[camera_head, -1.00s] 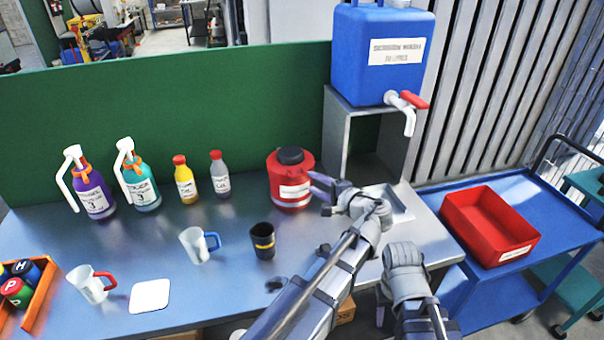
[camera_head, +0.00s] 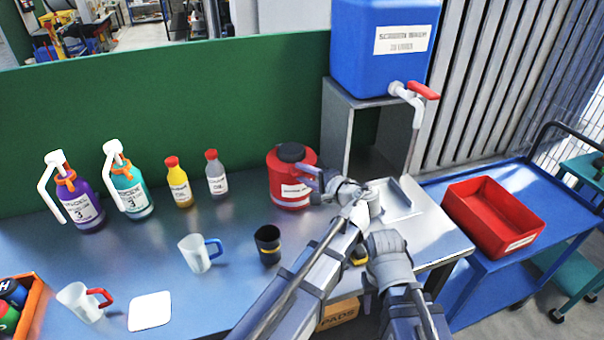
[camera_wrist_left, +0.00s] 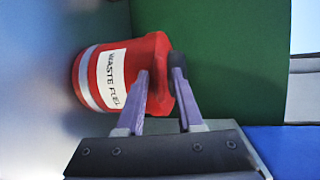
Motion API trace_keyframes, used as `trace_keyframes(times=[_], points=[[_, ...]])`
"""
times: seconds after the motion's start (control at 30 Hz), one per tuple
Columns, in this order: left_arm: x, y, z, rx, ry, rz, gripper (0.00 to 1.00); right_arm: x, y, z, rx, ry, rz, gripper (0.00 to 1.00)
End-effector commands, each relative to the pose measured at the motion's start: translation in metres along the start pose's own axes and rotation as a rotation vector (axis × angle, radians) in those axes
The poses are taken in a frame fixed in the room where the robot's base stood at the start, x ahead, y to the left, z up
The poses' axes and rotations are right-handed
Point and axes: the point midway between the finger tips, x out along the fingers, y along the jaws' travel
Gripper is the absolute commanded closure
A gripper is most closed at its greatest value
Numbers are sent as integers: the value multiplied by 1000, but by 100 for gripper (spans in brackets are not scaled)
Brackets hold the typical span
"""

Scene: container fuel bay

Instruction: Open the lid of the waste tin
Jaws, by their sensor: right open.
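The waste tin (camera_head: 284,182) is red with a white label and a black lid (camera_head: 291,152), upright on the bench against the green panel. The lid looks closed. In the left wrist view the tin (camera_wrist_left: 90,75) appears on its side, labelled "WASTE FUEL", with its dark lid (camera_wrist_left: 178,60) partly behind a finger. My left gripper (camera_head: 318,182) is at the tin's right side, and its purple fingers (camera_wrist_left: 161,78) are apart near the tin's top end. Contact cannot be told. My right gripper (camera_head: 368,292) is low at the bench's front edge, open, its fingers mostly hidden.
A black cup (camera_head: 268,245) and a mug (camera_head: 198,253) stand in front. Bottles stand left. A red bin (camera_head: 493,215) is on the blue cart.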

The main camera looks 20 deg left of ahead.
Motion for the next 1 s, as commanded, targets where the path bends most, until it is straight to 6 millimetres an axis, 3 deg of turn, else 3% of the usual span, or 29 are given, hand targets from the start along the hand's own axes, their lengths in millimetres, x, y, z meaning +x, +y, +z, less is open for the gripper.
trace_keyframes(times=[0.03, 0.3, 1.0], points=[[0, 0, 0, 0, 0, 0, 71, 0, 0, 0, 0, 0, 0, 50], [0, 0, 0, 0, 0, -1, 100, 0, 0, 0, 0, 0, 0, 50], [1, 0, 0, 0, -1, -1, 100, 0, 0, 0, 0, 0, 0, 50]])
